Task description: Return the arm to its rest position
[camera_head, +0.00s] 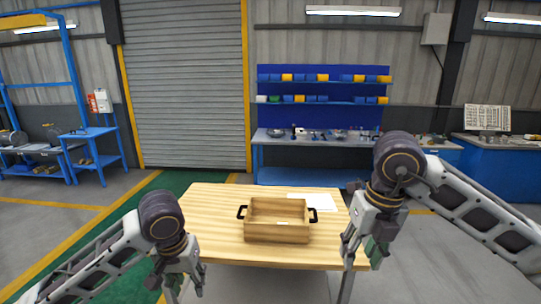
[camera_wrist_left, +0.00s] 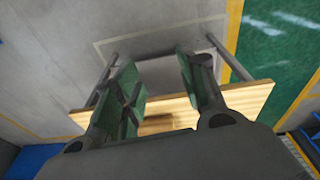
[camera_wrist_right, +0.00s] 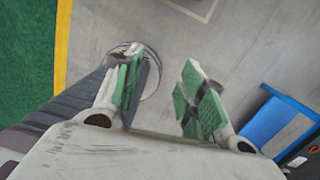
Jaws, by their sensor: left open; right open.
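My left gripper (camera_head: 178,287) is in front of the table's left front edge, low in the head view. It is open with nothing between its fingers, as the left wrist view (camera_wrist_left: 157,65) also shows. My right gripper (camera_head: 361,254) is at the table's right front corner, open and pointing down. In the right wrist view (camera_wrist_right: 162,65) its green-padded fingers are apart and empty, with bare grey floor beyond. Both arms are bent and apart from each other.
A wooden table (camera_head: 210,207) stands ahead. On it are a wooden box (camera_head: 276,233) with black handles and a white sheet (camera_head: 322,201). The box looks empty. A blue workbench (camera_head: 275,146) with loose parts stands behind. The floor around the table is clear.

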